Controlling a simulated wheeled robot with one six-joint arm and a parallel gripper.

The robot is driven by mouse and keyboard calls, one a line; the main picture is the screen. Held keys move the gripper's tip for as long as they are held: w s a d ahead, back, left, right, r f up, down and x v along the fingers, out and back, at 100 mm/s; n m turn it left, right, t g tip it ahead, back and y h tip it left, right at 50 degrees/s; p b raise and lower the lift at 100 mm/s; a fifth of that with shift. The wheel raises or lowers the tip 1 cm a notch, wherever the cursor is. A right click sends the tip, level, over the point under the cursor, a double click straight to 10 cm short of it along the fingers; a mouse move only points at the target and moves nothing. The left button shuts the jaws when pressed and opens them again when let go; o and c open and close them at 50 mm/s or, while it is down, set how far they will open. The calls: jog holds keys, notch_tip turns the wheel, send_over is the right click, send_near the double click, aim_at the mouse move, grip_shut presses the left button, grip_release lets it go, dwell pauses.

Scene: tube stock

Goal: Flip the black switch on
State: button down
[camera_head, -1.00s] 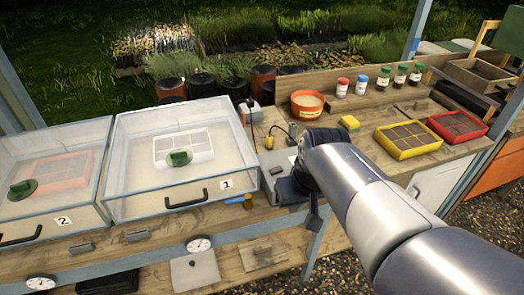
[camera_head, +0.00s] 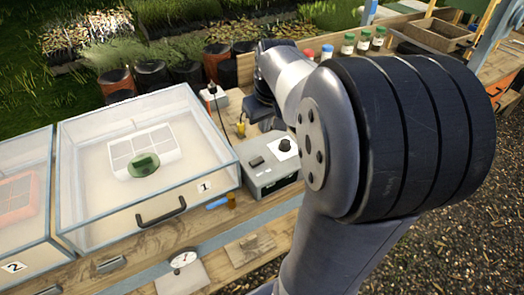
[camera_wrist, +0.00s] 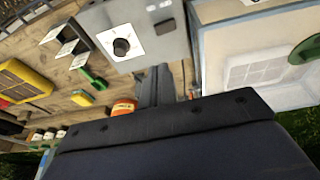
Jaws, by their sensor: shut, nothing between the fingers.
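The black switch (camera_head: 257,161) is a small dark rocker on top of a grey control box (camera_head: 262,182), left of a round black knob (camera_head: 285,145) on a white plate. Which way the switch is tipped is too small to tell. In the wrist view the box (camera_wrist: 140,14) is upside down at the top, with the switch (camera_wrist: 165,27) near its right edge. My gripper (camera_wrist: 155,72) is shut and empty, its tips pointing toward the box's edge, apart from the switch. In the head view my gripper is at the back of the box, its tips partly hidden.
A clear-sided case marked 1 (camera_head: 100,215) stands close left of the box, with case 2 (camera_head: 25,250) beyond. A small device with a cable (camera_head: 213,100) and a yellow plug (camera_head: 241,128) are behind the box. A blue item (camera_head: 218,203) lies in front.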

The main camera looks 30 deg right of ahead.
aim_at(262, 158)
jog(key=x, duration=0.4)
jog(key=p+x, duration=0.1)
jog(key=x, duration=0.3)
jog(key=s+x, duration=0.1)
jog(key=x, duration=0.3)
jog(key=shift+w+d+f, duration=0.1)
jog(key=shift+w+f, duration=0.05)
jog(key=shift+f, duration=0.25)
jog(key=shift+d+f, duration=0.1)
jog(key=shift+f, duration=0.45)
jog(key=shift+d+f+y, duration=0.25)
jog(key=shift+f+y, duration=0.15)
jog(key=shift+r, duration=0.1)
jog(key=shift+a, duration=0.2)
jog(key=shift+a+r, duration=0.25)
jog(key=shift+a, duration=0.35)
